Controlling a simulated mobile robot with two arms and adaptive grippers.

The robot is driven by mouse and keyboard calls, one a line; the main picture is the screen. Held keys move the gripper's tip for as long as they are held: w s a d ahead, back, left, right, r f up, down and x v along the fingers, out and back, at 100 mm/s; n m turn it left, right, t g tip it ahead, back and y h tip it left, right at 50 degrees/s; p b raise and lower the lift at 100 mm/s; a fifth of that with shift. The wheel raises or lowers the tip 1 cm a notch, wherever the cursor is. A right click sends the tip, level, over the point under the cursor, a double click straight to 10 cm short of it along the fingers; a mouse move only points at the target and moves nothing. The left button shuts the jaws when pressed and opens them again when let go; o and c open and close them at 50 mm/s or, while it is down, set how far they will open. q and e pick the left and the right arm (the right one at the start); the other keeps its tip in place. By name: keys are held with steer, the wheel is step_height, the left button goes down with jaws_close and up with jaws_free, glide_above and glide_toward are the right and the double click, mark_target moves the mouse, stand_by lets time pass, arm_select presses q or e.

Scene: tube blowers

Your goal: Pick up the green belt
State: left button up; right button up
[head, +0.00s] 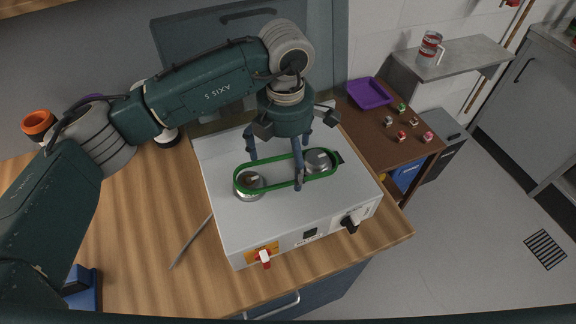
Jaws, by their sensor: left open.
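The green belt (273,190) is looped around two silver pulleys, a left one (249,184) and a right one (319,160), on top of a white machine box (225,215). My left gripper (282,164) points down over the belt, between the pulleys, with its fingers spread open. One finger comes down at the near run of the belt, and another is on the far left side. I cannot tell whether any finger touches the belt. My right gripper is not in view.
The box stands on a wooden counter (140,235). A brown side table holds a purple tray (370,93) and several small items. A red-and-white can (430,48) stands on a grey shelf.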

arm_select(q)
steer(key=c, duration=1.2)
steer(key=shift+r, duration=0.1)
steer(key=shift+r+b, duration=0.3)
steer(key=shift+r, duration=0.25)
step_height(320, 180, up, 17)
steer(key=b, duration=0.3)
steer(key=shift+h, duration=0.7)
steer(key=f+p, duration=0.2)
steer(key=f, duration=0.1)
steer(key=f+p, duration=0.2)
steer(key=f, duration=0.2)
steer(key=f+p, duration=0.2)
steer(key=f, duration=0.1)
steer(key=shift+s+a+f, duration=0.1)
steer(key=shift+a+f, duration=0.1)
steer(key=shift+a, duration=0.1)
